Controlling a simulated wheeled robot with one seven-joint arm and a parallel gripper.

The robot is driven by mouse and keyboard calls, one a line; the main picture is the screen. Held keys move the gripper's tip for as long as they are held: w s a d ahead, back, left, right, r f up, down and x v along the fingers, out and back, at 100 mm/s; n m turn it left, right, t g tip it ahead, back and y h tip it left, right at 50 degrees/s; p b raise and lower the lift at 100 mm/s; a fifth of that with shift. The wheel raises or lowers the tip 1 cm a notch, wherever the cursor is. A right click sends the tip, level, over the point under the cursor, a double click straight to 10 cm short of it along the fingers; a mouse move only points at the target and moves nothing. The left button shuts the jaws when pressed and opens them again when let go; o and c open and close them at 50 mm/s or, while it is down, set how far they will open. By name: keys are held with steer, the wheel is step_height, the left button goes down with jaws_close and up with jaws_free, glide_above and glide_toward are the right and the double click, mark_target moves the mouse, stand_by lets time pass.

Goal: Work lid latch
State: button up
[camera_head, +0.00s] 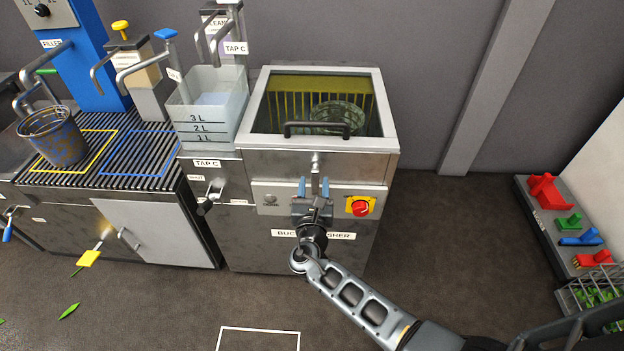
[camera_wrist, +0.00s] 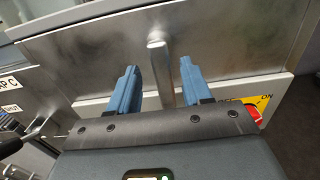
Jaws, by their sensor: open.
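The bucket washer (camera_head: 300,246) is a steel cabinet with a framed, see-through lid (camera_head: 390,125) that lies closed and has a dark bar handle (camera_head: 318,125). The latch (camera_head: 315,166) is a small upright metal lever on the washer's front, below the lid; it also shows in the wrist view (camera_wrist: 158,65). My gripper (camera_head: 314,186) is in front of the washer. In the wrist view my gripper's blue fingers (camera_wrist: 157,78) are open, one on each side of the latch. I see gaps between the latch and both fingers. Whether the latch is fastened I cannot tell.
A red rotary switch (camera_head: 359,207) on a yellow plate is just right of my gripper. A clear measuring tank (camera_head: 208,108) and a lever valve (camera_head: 211,194) stand left. A rack with coloured tools (camera_head: 570,222) is far right. Floor in front is mostly clear.

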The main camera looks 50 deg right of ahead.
mark_target(315, 181)
steer(key=shift+x, duration=1.5)
steer(key=shift+s, duration=0.1)
steer(key=shift+c, duration=0.3)
jaws_close()
